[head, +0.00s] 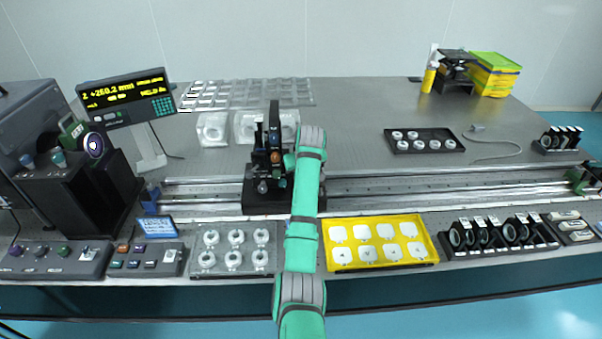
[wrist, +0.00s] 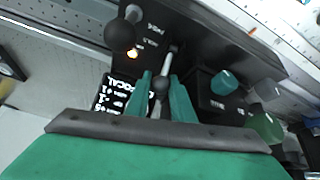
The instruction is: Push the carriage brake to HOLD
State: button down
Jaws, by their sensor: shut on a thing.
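The black carriage (head: 268,200) sits on the long rail, left of my arm in the head view. In the wrist view its dark panel (wrist: 190,48) carries small white lettering, too blurred to read surely, and a small lit amber lamp (wrist: 133,53). My gripper (wrist: 161,88) has its two green fingers closed around a small lever (wrist: 167,58), a pale stem with a dark ball knob. A larger black ball knob (wrist: 120,34) stands to the upper left, apart from the fingers. I cannot tell which marking the lever is at. In the head view the fingertips are mostly hidden.
A teal knob (wrist: 223,83) sits close right of the fingers. The rail (head: 390,186) runs across the table. In front are a grey tray of round parts (head: 236,270), a yellow tray (head: 431,254) and control boxes (head: 146,259). A display (head: 125,97) stands at the left.

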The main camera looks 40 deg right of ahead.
jog(key=shift+d, duration=0.1)
jog(key=c, duration=1.8)
grip_release()
jog(key=shift+r, duration=0.1)
jog(key=v, duration=1)
jog(key=shift+s+r, duration=0.15)
jog(key=shift+r, duration=0.1)
